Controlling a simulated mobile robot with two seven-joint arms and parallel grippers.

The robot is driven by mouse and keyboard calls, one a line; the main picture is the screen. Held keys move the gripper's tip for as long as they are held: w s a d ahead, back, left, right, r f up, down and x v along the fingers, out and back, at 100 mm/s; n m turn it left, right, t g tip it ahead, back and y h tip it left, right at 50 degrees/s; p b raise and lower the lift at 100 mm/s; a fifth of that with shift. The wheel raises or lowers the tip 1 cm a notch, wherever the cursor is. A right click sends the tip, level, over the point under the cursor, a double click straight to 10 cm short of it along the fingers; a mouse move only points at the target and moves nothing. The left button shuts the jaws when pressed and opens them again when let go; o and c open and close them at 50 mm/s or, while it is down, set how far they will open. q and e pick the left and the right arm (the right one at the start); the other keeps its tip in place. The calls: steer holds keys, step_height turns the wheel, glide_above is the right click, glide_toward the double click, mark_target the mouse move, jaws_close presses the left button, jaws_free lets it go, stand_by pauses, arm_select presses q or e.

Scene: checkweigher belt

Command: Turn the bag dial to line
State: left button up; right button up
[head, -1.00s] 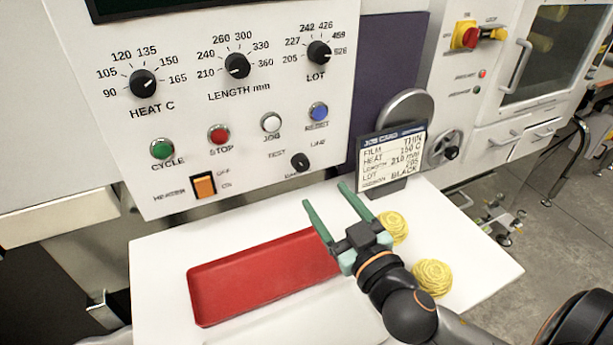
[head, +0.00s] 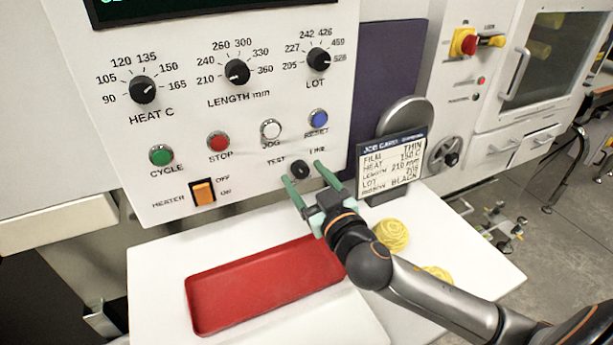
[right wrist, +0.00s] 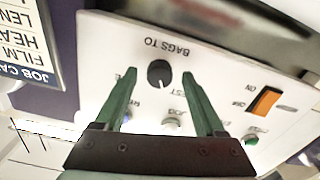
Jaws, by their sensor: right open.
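The bag dial (head: 300,169) is a small black knob on the white panel. It sits between the printed words TEST on its left and LINE on its right. In the right wrist view the dial (right wrist: 159,73) shows near the words BAGS TO, upside down; I cannot tell for sure where its pointer is set. My right gripper (head: 302,172) is open, its green fingers pointing at the panel with one on each side of the dial. The right wrist view shows a gap between each fingertip and the knob. My left gripper is not in view.
Above the dial are the reset button (head: 318,119) and jog button (head: 270,130). The heater switch (head: 203,192) is to its left. A job card (head: 391,160) stands to the right. A red tray (head: 240,290) and yellow coils (head: 391,235) lie on the white table (head: 160,262).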

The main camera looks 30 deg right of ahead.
steer(key=shift+c, duration=0.4)
jaws_close()
stand_by(0.4)
steer(key=m, duration=0.2)
steer(key=shift+f+m+b, duration=0.1)
steer(key=shift+m+b, duration=0.3)
steer(key=m, duration=0.2)
steer(key=shift+m, duration=0.4)
steer(key=m+p, duration=0.1)
steer(key=m, duration=0.1)
steer(key=shift+m, duration=0.3)
steer(key=shift+m+p, duration=1.3)
steer(key=shift+m, duration=0.5)
